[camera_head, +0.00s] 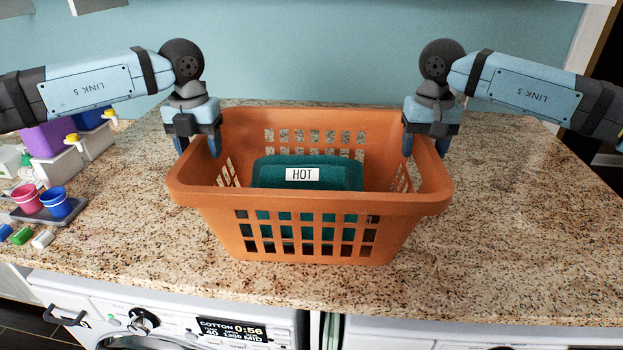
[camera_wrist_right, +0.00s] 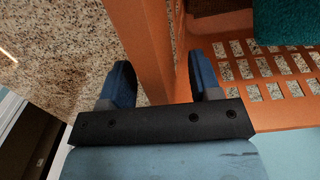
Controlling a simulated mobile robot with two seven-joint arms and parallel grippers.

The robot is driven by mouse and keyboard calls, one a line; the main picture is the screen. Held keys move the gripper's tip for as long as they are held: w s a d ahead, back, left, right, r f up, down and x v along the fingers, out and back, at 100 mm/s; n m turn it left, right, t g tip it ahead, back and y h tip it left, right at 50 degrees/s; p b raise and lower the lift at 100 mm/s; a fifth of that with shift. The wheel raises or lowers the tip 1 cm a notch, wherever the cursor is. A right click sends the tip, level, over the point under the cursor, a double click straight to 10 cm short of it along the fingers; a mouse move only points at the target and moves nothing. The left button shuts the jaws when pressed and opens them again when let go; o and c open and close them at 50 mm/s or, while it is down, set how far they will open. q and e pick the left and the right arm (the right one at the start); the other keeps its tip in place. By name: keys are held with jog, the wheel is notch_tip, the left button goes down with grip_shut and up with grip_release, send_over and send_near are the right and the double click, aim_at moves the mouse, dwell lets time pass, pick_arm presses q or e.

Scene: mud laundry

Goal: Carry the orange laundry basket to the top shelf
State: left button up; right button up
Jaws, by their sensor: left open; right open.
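The orange laundry basket (camera_head: 312,205) stands upright on the speckled countertop. A dark green item with a "HOT" label (camera_head: 300,175) lies inside it. My left gripper (camera_head: 198,148) is open over the basket's left side rim, one finger inside and one outside. My right gripper (camera_head: 425,148) is open over the right side rim in the same way. In the right wrist view, the basket rim (camera_wrist_right: 153,50) passes between the two spread fingers of my right gripper (camera_wrist_right: 160,82). No top shelf can be made out clearly.
A washing machine (camera_head: 190,320) is below the front edge. The countertop (camera_head: 520,220) is clear to the right. A blue wall (camera_head: 320,50) stands behind.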

pick_arm(q)
jog(key=shift+f, duration=0.25)
pick_arm(e)
jog(key=shift+f, duration=0.2)
pick_arm(q)
grip_shut()
pick_arm(e)
grip_shut()
pick_arm(q)
jog(key=shift+w+r, duration=0.1)
jog(key=shift+r, duration=0.2)
pick_arm(e)
jog(key=shift+w+r, duration=0.1)
jog(key=shift+r, duration=0.15)
